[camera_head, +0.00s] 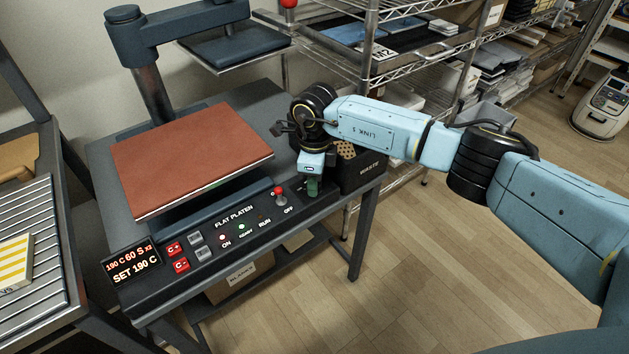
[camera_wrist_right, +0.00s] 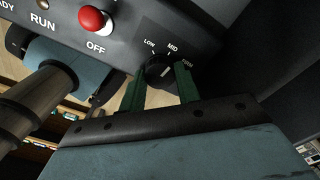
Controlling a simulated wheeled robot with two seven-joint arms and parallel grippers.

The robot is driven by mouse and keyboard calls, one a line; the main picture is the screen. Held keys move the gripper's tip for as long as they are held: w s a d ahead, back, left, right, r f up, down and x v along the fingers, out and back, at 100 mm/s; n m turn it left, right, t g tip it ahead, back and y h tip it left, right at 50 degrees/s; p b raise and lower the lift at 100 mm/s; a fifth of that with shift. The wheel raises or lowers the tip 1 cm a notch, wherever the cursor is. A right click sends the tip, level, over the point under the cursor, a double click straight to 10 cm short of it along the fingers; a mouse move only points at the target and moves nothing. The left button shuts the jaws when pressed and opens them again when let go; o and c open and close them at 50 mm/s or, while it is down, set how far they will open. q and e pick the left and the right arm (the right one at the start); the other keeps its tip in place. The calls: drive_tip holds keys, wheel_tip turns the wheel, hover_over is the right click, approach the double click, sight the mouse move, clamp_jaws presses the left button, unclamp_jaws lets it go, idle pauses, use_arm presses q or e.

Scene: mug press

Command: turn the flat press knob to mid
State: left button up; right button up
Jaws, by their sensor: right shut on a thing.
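The flat press (camera_head: 170,250) has a dark front panel with a red lit display and labels. In the head view my right gripper (camera_head: 313,187) points down at the panel's right end and hides the knob. My left gripper is not in view.
A red-tipped switch (camera_head: 280,192) marked OFF stands just left of the gripper, and its red ball (camera_wrist_right: 92,19) is close in the wrist view. A black waste bin (camera_head: 366,170) stands right behind the gripper. The reddish platen (camera_head: 190,155) lies behind the panel.

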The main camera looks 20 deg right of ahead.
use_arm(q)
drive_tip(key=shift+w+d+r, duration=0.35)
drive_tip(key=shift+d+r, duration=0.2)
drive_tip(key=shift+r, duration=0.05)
use_arm(e)
drive_tip(key=shift+n, duration=0.8)
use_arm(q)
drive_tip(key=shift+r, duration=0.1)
use_arm(e)
drive_tip(key=o, duration=1)
drive_tip(key=shift+r, duration=0.1)
drive_tip(key=shift+r, duration=0.35)
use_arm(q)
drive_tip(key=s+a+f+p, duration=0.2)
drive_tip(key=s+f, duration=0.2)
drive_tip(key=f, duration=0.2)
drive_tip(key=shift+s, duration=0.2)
use_arm(e)
drive_tip(key=shift+r, duration=6.25)
